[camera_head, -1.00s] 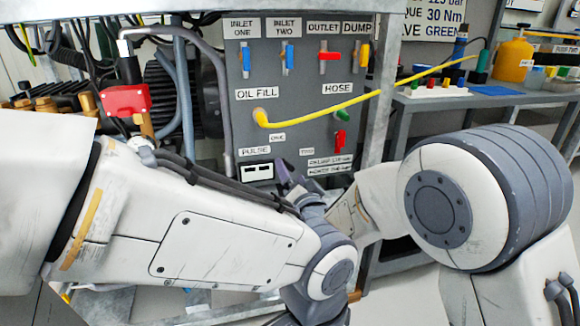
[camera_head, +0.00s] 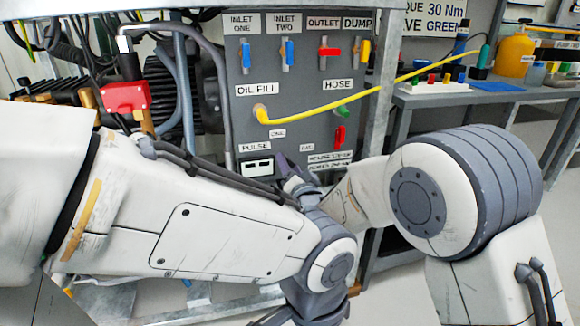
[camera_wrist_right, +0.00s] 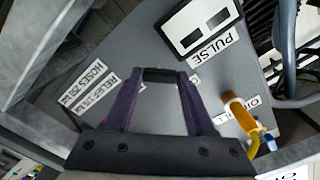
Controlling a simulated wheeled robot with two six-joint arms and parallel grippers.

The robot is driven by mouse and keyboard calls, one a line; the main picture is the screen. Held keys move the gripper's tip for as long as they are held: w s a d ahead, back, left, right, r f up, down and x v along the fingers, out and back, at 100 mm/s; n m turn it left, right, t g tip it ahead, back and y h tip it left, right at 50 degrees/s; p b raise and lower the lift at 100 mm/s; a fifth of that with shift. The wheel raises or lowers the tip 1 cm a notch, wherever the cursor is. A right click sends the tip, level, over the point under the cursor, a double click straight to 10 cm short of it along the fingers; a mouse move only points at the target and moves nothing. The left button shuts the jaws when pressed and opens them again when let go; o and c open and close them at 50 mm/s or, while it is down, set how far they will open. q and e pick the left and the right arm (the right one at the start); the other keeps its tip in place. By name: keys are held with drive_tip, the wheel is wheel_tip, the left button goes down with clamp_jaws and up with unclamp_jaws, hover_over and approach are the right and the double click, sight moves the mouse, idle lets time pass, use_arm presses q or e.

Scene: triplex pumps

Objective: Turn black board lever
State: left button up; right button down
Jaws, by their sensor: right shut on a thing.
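The grey valve board (camera_head: 300,105) stands upright ahead of me. My right gripper (camera_head: 284,163) is at its lower part, beside the PULSE display, partly hidden behind my left arm. In the right wrist view its two purple fingers (camera_wrist_right: 160,78) are closed on a small black lever (camera_wrist_right: 160,76) against the board face. In the head view this lever is hidden, and its turn angle is hard to judge. My left arm crosses the lower left; only dark parts of its hand show at the bottom edge, and its fingers cannot be made out.
Blue, red and yellow levers line the board's top. A yellow hose (camera_head: 340,108) runs from OIL FILL to the right. A green lever (camera_head: 342,112) and a red lever (camera_head: 340,136) sit lower right. A bench (camera_head: 470,100) stands at the right; pipes are left.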

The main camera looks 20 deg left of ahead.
drive_tip(key=shift+n+p, duration=0.7)
drive_tip(key=shift+n, duration=3.6)
drive_tip(key=shift+c, duration=1.2)
unclamp_jaws()
